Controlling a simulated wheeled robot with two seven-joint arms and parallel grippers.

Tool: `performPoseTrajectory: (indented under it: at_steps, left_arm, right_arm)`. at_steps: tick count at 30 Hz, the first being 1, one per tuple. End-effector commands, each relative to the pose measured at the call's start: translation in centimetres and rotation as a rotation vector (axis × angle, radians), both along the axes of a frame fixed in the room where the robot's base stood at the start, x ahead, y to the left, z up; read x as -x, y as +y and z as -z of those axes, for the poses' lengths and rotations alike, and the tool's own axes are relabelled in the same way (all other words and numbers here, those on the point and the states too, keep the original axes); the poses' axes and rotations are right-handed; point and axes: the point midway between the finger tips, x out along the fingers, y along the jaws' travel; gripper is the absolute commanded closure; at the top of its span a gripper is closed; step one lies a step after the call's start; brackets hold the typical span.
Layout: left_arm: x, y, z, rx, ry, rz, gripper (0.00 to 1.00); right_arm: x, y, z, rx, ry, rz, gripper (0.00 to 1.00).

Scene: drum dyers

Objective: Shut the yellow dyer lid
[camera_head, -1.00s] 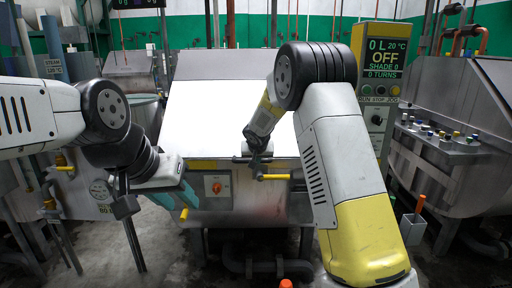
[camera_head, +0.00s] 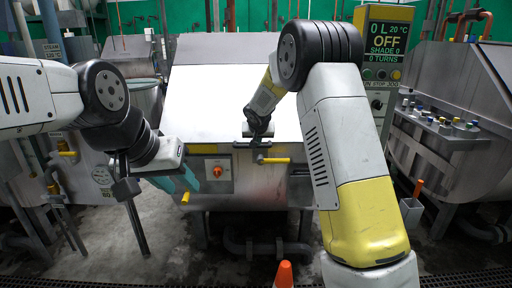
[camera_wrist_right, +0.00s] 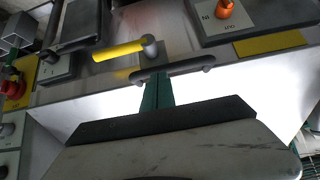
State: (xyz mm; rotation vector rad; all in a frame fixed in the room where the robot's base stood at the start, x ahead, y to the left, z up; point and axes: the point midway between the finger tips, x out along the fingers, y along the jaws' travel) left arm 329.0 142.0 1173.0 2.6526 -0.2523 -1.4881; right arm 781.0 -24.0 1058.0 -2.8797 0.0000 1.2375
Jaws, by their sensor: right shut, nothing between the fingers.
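The dyer in the middle has a bright white sloping lid panel (camera_head: 225,100) and a yellow strip (camera_head: 204,149) below it; I cannot tell how far the lid is open. A dark bar handle (camera_wrist_right: 172,70) shows in the right wrist view. My right gripper (camera_head: 258,138) is at the panel's lower edge; its green fingers (camera_wrist_right: 157,92) are shut with nothing between them, their tips close to the bar. Contact is unclear. My left gripper (camera_head: 175,180), with teal fingers, is left of the dyer's front; its opening is hard to see.
An orange cone (camera_head: 285,274) stands on the floor in front. Another steel machine (camera_head: 450,110) stands at the right.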

Motion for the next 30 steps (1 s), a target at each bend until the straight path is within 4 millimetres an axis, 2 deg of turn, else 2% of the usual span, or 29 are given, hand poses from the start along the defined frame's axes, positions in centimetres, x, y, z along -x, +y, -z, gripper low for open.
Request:
performPoseTrajectory:
  at_steps: [1,3,9,13,19,23,25,30]
  left_arm:
    - [0.0,0.0,0.0,0.000,-0.001,0.000,0.62]
    - [0.0,0.0,0.0,0.000,-0.001,0.000,0.62]
    - [0.0,0.0,0.0,0.000,-0.001,0.000,0.62]
    - [0.0,0.0,0.0,0.000,-0.001,0.000,0.62]
    - [0.0,0.0,0.0,0.000,-0.001,0.000,0.62]
    - [0.0,0.0,0.0,0.000,-0.001,0.000,0.62]
    - [0.0,0.0,0.0,0.000,-0.001,0.000,0.62]
    - [0.0,0.0,0.0,0.000,-0.001,0.000,0.62]
  right_arm:
    - [0.2,0.0,-1.5,-0.006,-0.008,0.000,1.00]
    - [2.4,0.3,-1.8,0.000,-0.004,-0.006,1.00]
    - [6.6,0.3,-3.2,-0.001,-0.005,-0.006,1.00]
    - [8.4,0.2,-3.8,-0.001,-0.005,-0.005,1.00]
    - [9.8,-0.2,-4.4,-0.005,-0.003,0.001,1.00]
    - [11.6,-2.5,-5.6,-0.028,0.019,0.028,1.00]
    - [13.5,-4.5,-6.6,-0.051,0.042,0.047,1.00]
    - [20.6,-9.3,-9.3,-0.107,0.112,0.066,1.00]
